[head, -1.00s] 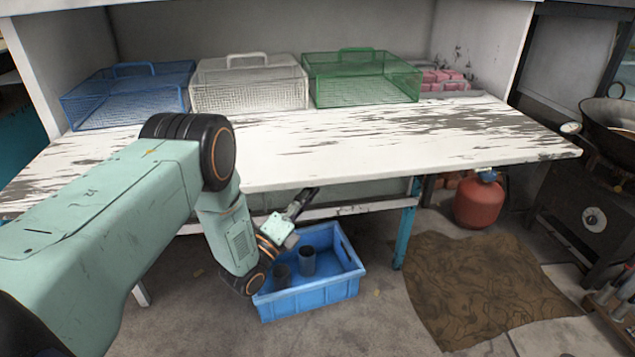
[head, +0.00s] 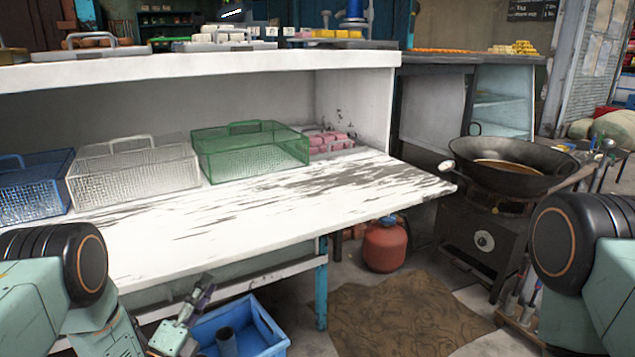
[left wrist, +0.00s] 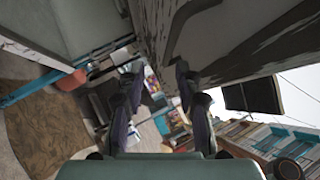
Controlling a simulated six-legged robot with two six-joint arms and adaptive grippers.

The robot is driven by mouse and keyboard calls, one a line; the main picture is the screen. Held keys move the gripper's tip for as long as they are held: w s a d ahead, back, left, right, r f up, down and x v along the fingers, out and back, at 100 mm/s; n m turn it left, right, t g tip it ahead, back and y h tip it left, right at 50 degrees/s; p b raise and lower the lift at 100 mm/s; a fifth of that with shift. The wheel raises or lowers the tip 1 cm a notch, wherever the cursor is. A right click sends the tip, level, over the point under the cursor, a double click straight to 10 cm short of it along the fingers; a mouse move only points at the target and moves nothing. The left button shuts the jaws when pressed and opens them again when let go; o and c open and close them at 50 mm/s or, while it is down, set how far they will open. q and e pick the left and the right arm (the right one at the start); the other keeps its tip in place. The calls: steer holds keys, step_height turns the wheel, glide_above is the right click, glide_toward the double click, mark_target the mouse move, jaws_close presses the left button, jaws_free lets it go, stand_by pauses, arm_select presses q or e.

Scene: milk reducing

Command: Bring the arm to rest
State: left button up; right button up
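My left arm comes in at the lower left of the head view. Its gripper (head: 196,302) is low in front of the table, above the blue crate's left side. In the left wrist view my left gripper (left wrist: 158,95) has its two fingers apart with nothing between them. My right arm (head: 572,262) shows at the right edge of the head view; its gripper is out of view.
The white worn table (head: 290,212) holds blue (head: 35,192), white (head: 135,176) and green (head: 250,158) wire baskets. Below stands a blue crate (head: 268,325) with a dark cup (head: 227,342). A red gas bottle (head: 385,246) and a wok (head: 510,165) stand at the right.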

arm_select(q)
steer(key=s+f+n+g+y, duration=0.35)
steer(key=f+n+g, duration=0.25)
steer(key=f+n, duration=0.45)
steer(key=s+d+f+n+g+y+p, duration=0.2)
steer(key=s+f+n+g, duration=0.3)
steer(key=s+f+n, duration=0.3)
steer(key=s+d+n+g+p, duration=0.25)
steer(key=s+n+g, duration=0.35)
steer(key=s, duration=1.1)
steer(key=s+r+g+p, duration=0.4)
steer(key=s+r, duration=0.5)
steer(key=s, duration=0.1)
steer(key=shift+s+d+y+p, duration=0.25)
steer(key=shift+s+y+p, duration=0.1)
